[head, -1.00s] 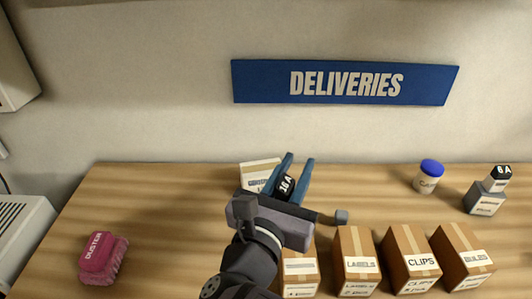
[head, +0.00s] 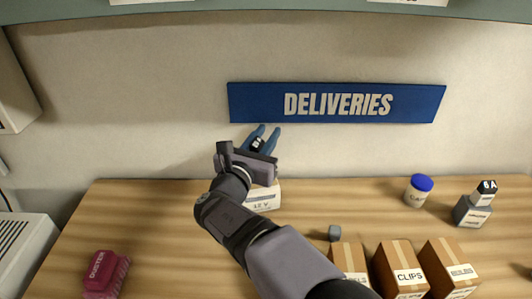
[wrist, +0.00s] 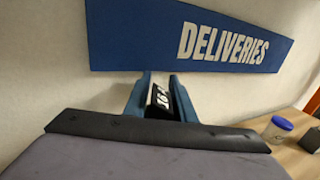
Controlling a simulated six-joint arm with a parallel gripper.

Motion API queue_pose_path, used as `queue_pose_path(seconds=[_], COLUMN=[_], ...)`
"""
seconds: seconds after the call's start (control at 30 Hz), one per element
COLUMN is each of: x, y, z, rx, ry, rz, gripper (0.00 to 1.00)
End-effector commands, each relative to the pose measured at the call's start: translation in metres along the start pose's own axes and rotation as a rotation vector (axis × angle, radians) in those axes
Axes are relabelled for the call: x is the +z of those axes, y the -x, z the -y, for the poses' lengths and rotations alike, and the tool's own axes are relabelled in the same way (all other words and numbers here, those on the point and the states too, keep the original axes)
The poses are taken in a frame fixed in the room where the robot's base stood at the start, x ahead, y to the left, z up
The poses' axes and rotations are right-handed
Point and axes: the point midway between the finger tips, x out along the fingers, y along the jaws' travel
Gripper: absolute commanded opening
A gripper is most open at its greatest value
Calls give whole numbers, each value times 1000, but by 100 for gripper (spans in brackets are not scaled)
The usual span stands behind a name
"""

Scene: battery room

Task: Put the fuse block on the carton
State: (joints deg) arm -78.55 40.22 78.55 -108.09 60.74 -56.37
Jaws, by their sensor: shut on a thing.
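My gripper (head: 262,138) is shut on a small dark block marked 16 A (head: 257,144), which I take to be the fuse block. It is held up in front of the wall, above a white box marked 12 V (head: 264,199) at the back of the table. In the wrist view the block (wrist: 159,97) sits between the blue fingers (wrist: 160,98), its lower part hidden by my gripper body. Brown cartons stand at the front right: one marked CLIPS (head: 408,277), one to its right (head: 460,271) and one to its left (head: 352,262), partly behind my arm.
A 6 A block (head: 487,190) rests on a grey box (head: 473,212) at the right. A blue-lidded jar (head: 418,190), a small grey cube (head: 335,233) and a pink duster (head: 106,272) are on the wooden table (head: 150,220). A blue DELIVERIES sign (head: 337,103) hangs behind.

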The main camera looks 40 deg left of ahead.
Motion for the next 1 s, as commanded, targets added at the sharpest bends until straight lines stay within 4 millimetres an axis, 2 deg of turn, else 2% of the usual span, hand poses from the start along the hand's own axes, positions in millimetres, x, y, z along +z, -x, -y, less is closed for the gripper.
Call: queue_pose_path(seconds=[0.03, 0.1, 0.47, 0.73, 1.0], x=[-12, -20, -33, -64, -69], y=[1, 2, 2, 2, -1], z=[1, 1, 1, 1, -1], rx=[0, -1, -1, -1, 0], ry=[6, 5, 3, 4, 2], rz=[-5, -4, -2, -3, -1], gripper=[0, 0, 0, 0, 0])
